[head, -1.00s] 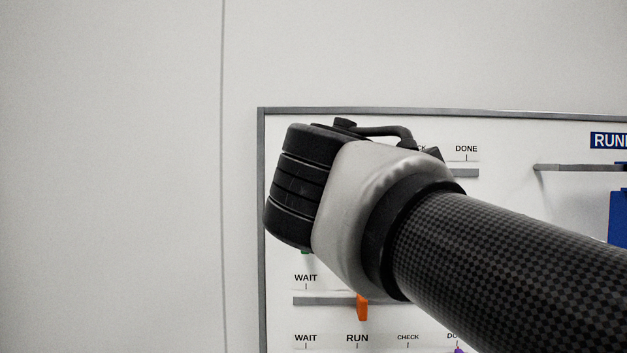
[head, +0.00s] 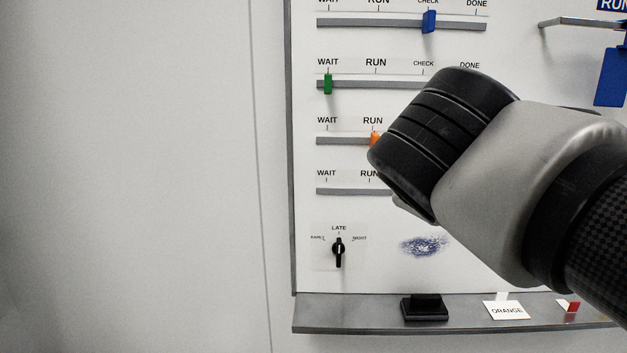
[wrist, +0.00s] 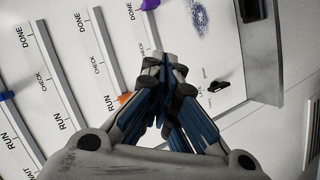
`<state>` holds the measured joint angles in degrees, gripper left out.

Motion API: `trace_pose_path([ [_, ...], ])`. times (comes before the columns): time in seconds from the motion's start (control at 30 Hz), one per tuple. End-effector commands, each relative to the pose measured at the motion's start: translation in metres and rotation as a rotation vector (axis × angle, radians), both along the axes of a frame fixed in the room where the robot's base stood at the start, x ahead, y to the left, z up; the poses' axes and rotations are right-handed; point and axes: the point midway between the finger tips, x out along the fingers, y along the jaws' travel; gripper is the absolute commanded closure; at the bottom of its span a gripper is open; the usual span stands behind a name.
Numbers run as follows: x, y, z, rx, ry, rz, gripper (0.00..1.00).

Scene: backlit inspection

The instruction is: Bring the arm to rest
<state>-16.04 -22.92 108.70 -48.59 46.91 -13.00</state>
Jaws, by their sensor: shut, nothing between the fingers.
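My gripper (wrist: 166,66) shows in the wrist view with its fingers closed together and nothing between them. It points toward the whiteboard (head: 303,260), apart from it as far as I can tell. In the head view my arm crosses the right side, and its wrist hides the gripper and part of the board.
The board has slider rails: a blue slider (head: 429,22) at CHECK, a green one (head: 328,84) at WAIT, an orange one (head: 375,139) near RUN. A purple slider (wrist: 148,4) shows too. A black dial (head: 339,249) sits above a ledge (head: 350,314) holding an eraser (head: 424,307). Left wall is clear.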

Motion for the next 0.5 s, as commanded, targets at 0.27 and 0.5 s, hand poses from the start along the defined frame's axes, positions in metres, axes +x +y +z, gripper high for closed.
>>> trace_pose_path([
  [0.27, -0.094, -0.017, -0.203, 0.42, 0.223, -0.226, 1.0],
  [0.5, -0.174, 0.001, -0.34, 0.762, 0.378, -0.441, 1.0],
])
